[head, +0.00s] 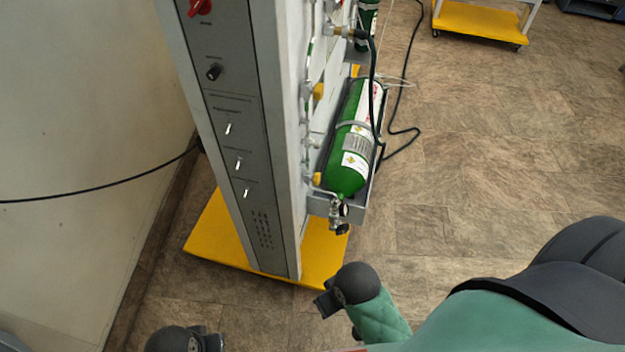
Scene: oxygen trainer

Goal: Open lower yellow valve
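The lower yellow valve (316,179) is a small yellow knob on the side of the grey trainer cabinet, beside the neck end of the green oxygen cylinder (346,165). A second yellow valve (318,90) sits higher on the same side. The dark end of my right arm, with what seems to be its gripper (325,302), is below the cabinet's foot, apart from both valves. The dark end of my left arm, with what seems to be its gripper (211,342), is at the bottom edge, partly cut off. The fingers of both are too unclear to read.
The cabinet's front panel (235,150) carries a red knob (200,7), a black knob and several switches. It stands on a yellow base (210,232). A black hose (405,140) hangs beside the cylinder. A yellow cart (478,22) stands at the back.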

